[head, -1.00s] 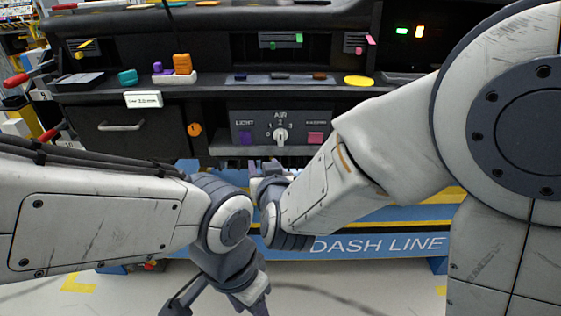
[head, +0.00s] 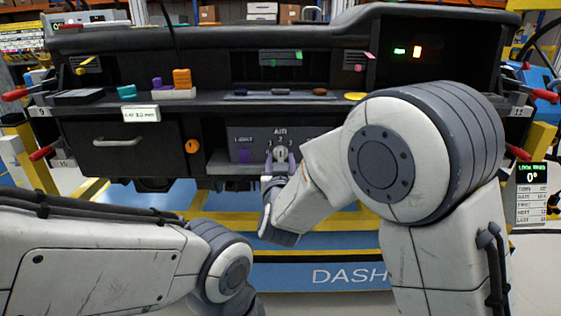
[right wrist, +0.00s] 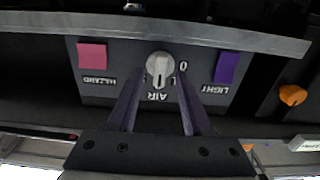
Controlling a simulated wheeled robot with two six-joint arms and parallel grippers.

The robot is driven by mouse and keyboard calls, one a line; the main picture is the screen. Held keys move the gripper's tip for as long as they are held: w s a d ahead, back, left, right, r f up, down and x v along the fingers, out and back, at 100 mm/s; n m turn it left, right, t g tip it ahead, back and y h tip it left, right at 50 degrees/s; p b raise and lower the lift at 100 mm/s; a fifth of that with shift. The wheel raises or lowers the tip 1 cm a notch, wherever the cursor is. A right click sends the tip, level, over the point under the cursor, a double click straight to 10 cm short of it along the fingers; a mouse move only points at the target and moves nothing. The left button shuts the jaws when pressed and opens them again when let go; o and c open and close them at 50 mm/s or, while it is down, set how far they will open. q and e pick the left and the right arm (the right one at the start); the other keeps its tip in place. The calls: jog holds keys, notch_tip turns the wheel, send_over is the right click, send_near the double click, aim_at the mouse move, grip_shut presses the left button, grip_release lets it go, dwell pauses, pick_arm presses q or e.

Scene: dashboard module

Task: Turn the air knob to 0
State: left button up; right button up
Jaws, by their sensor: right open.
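The air knob (head: 280,152) is a pale round knob on the dark control panel under the word AIR, with numbers around it. In the right wrist view, which is upside down, the knob (right wrist: 159,66) shows its mark pointing toward the AIR label, seemingly at 2; 0 and 1 are readable beside it. My right gripper (right wrist: 159,82) is open, its two purple-grey fingers reaching to either side of the knob. I cannot tell if they touch it. In the head view the right gripper (head: 280,167) is just below the knob. My left gripper is below the frame.
A purple LIGHT button (right wrist: 227,67) and a pink HAZARD button (right wrist: 92,56) flank the knob. An orange round knob (head: 192,146) and a drawer (head: 120,141) are to the left. A small display (head: 532,190) stands at right.

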jog(key=shift+w, duration=0.35)
grip_shut()
